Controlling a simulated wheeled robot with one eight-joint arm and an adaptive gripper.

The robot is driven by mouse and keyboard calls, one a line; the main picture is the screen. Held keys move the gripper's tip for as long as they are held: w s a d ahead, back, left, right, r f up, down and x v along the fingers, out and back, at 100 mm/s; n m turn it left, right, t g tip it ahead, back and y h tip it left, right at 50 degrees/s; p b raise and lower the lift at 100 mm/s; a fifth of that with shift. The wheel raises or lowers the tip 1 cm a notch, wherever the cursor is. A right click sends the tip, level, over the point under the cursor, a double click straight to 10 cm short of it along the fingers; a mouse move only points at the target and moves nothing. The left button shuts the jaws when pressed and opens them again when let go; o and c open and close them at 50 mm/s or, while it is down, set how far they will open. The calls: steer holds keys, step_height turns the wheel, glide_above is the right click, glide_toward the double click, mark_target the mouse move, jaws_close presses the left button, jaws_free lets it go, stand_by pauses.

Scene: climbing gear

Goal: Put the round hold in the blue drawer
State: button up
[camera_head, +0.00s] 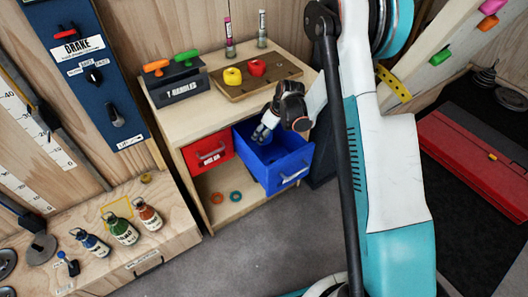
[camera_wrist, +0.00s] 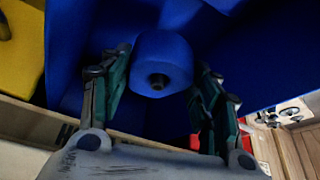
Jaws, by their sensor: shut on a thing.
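The blue drawer (camera_head: 287,172) is pulled out from the right side of the wooden cabinet. My gripper (camera_head: 262,133) reaches down into its opening, near the back left. In the wrist view, my gripper (camera_wrist: 160,85) is shut on a blue round hold (camera_wrist: 162,65) with a dark bolt hole facing the camera. The hold sits between the green-lined fingers, with blue drawer walls (camera_wrist: 75,45) around and behind it. The hold cannot be made out in the head view. I cannot tell whether it touches the drawer floor.
A red drawer (camera_head: 207,152) is left of the blue one. On the cabinet top are a T-handle box (camera_head: 178,84) and a wooden tray (camera_head: 285,72) bearing a yellow hold (camera_head: 232,76) and a red hold (camera_head: 257,67). Several bottles stand on the lower bench at left.

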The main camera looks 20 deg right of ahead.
step_height(320, 180, down, 9)
steer(key=b, duration=0.3)
steer(key=shift+r, duration=0.25)
steer(key=o, duration=1.3)
